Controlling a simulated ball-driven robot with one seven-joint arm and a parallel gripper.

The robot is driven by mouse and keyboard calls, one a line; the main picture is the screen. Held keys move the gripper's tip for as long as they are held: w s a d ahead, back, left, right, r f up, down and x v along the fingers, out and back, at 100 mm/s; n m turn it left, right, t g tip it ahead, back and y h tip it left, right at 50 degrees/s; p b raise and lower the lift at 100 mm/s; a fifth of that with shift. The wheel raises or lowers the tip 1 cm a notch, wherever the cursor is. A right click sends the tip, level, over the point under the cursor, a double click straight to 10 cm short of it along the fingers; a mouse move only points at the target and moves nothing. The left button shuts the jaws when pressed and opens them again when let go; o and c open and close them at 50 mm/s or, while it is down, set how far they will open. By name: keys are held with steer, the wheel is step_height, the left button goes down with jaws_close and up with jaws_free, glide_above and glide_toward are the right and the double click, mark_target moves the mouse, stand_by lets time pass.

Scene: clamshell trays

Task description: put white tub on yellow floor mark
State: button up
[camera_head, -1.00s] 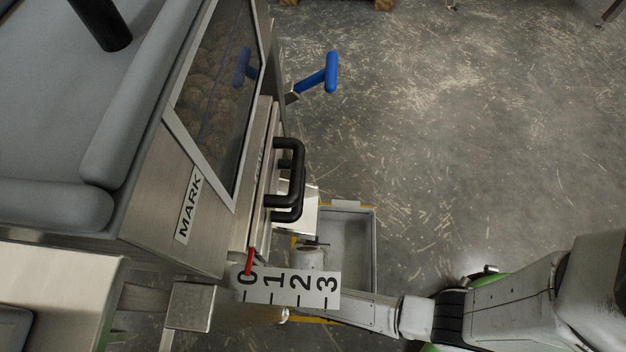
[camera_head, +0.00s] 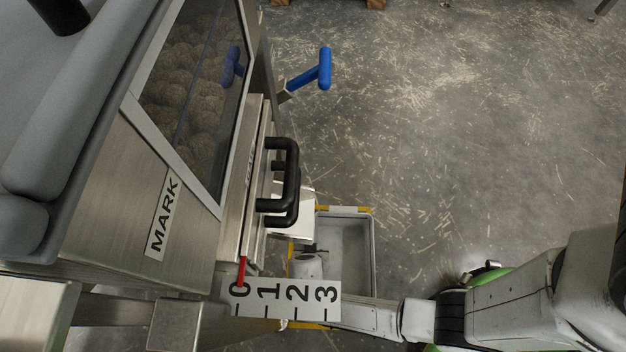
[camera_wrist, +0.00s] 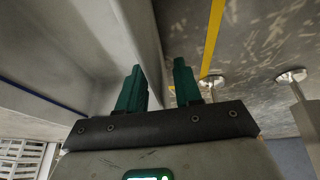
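The white tub (camera_head: 373,250), an open, empty-looking grey-white tray, shows low in the head view beside the machine. Yellow floor mark (camera_head: 350,209) strips show past its far edge, to its left and below it; no strip shows on its right. I cannot tell whether its base touches the floor. My gripper (camera_wrist: 160,72) is at the tub's left side in the head view. In the wrist view its two green fingers are apart, with the tub's wall (camera_wrist: 145,35) running down to the gap between them. I cannot tell whether they touch it. A yellow strip (camera_wrist: 213,40) passes right of the fingers.
The steel machine (camera_head: 130,160) fills the left, with a black handle (camera_head: 292,180) and a blue handle (camera_head: 325,68) sticking out. A numbered scale plate (camera_head: 282,299) overhangs near the tub. Metal feet (camera_wrist: 212,82) stand right of my fingers.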

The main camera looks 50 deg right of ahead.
steer(key=p+v, duration=0.6)
steer(key=v, duration=0.6)
steer(key=shift+r, duration=0.1)
